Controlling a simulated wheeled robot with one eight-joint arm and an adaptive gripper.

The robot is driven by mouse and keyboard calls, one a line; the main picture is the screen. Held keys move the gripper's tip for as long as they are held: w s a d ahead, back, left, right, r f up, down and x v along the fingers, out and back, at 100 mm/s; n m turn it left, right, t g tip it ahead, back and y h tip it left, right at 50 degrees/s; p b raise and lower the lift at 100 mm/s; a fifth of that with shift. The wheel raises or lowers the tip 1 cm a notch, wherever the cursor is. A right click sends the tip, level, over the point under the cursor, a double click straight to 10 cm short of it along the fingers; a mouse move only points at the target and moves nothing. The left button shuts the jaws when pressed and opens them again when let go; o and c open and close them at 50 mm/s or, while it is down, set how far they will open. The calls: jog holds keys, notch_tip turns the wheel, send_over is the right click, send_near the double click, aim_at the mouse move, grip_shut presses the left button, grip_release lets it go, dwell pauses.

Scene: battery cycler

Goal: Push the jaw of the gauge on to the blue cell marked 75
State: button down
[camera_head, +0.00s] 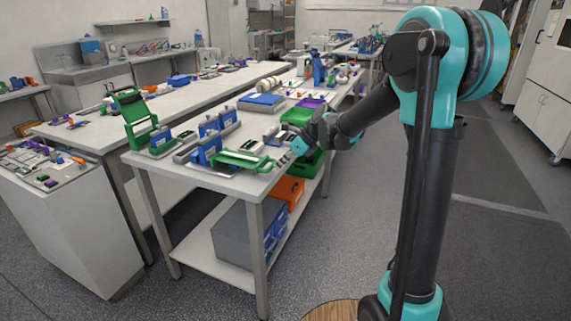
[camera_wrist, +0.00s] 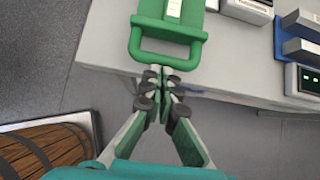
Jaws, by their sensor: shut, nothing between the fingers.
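A green frame with a loop handle (camera_head: 243,161) lies flat at the near corner of the white bench. Its handle (camera_wrist: 168,62) and a white label on its plate show in the wrist view. My gripper (camera_wrist: 165,76) is shut and empty, its fingertips close to the handle's outer bar. I cannot tell whether they touch it. In the head view my gripper (camera_head: 284,159) is just right of the frame, by the bench edge. Blue blocks (camera_head: 208,147) stand behind the frame. No mark 75 is readable, and I cannot tell which part is the gauge's jaw.
A second green frame (camera_head: 134,117) stands raised at the bench's left end. Grey devices with displays (camera_wrist: 304,80) sit right of the handle in the wrist view. Green bins (camera_head: 300,116) and an orange bin (camera_head: 288,191) are near my arm. Open floor lies before the bench.

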aim_at(273, 165)
jog(key=a, duration=0.1)
jog(key=w+a, duration=0.1)
jog(key=a, duration=0.1)
jog(key=shift+w+a, duration=0.1)
dwell(0.3)
jog(key=shift+d+r, duration=0.1)
jog(key=shift+d, duration=0.25)
jog(key=s+d+f+v, duration=0.1)
jog(key=d+f+v, duration=0.1)
jog(key=v, duration=1)
jog(key=s+d+f+n+h, duration=0.2)
jog(key=s+d+f+n, duration=0.4)
jog(key=s+n, duration=0.1)
jog(key=s+d+f+n+t+h, duration=0.1)
jog(key=s+d+f+n+h, duration=0.2)
jog(key=s+d+f+n, duration=0.3)
jog(key=s+d+f+n+h, duration=0.2)
jog(key=s+d+f+n, duration=0.5)
jog(key=s, duration=0.6)
jog(key=shift+s+d+n+t, duration=0.3)
jog(key=shift+d+n, duration=0.2)
jog(key=shift+n, duration=0.5)
